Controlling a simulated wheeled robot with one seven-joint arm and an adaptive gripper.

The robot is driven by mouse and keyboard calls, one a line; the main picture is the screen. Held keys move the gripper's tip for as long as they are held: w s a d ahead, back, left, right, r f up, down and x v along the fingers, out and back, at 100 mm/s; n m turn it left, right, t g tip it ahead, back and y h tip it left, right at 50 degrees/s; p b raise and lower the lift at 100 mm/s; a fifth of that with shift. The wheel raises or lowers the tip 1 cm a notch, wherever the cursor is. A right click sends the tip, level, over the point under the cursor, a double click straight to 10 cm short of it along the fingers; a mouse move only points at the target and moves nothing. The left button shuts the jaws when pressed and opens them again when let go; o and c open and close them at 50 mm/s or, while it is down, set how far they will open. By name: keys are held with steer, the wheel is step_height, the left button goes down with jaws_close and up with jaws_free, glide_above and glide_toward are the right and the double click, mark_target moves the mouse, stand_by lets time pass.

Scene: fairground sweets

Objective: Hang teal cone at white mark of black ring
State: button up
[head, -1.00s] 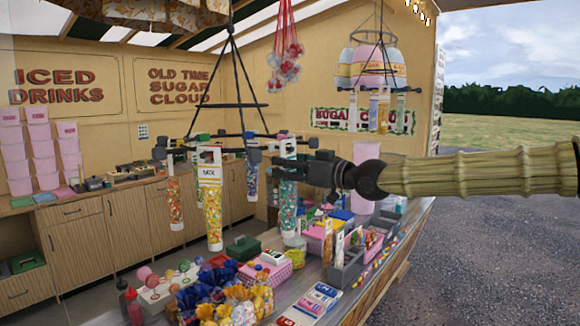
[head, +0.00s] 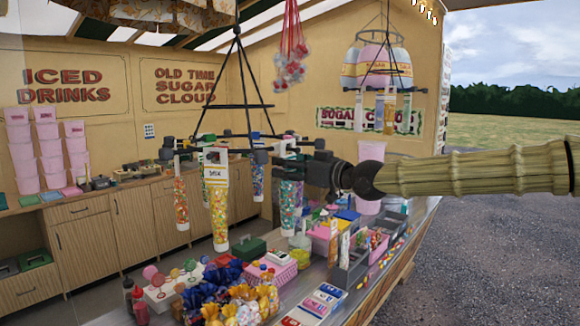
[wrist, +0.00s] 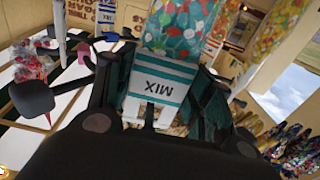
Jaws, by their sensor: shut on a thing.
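The teal cone (head: 291,201) is a clear tube of coloured sweets. In the wrist view its teal-and-white striped MIX label (wrist: 160,85) sits between the fingers of my gripper (wrist: 158,98). My gripper (head: 308,168) is shut on its top end, and the cone hangs tip down in the head view. The black ring (head: 232,137) hangs from black rods, with arms and clips around it. The cone is at the ring's right side, close to its arms; I cannot tell whether they touch. I cannot make out the white mark.
A yellow-striped MIX cone (head: 219,205), an orange-filled cone (head: 181,203) and a blue-topped cone (head: 257,180) hang at the ring. A second hanging rack (head: 378,68) is at the back right. The counter below holds sweet bags (head: 225,300), a pink basket (head: 275,276) and grey bins (head: 345,272).

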steer(key=shift+f, duration=0.35)
stand_by(0.5)
steer(key=o, duration=1.4)
steer(key=shift+p+v, duration=1)
steer(key=shift+v, duration=4)
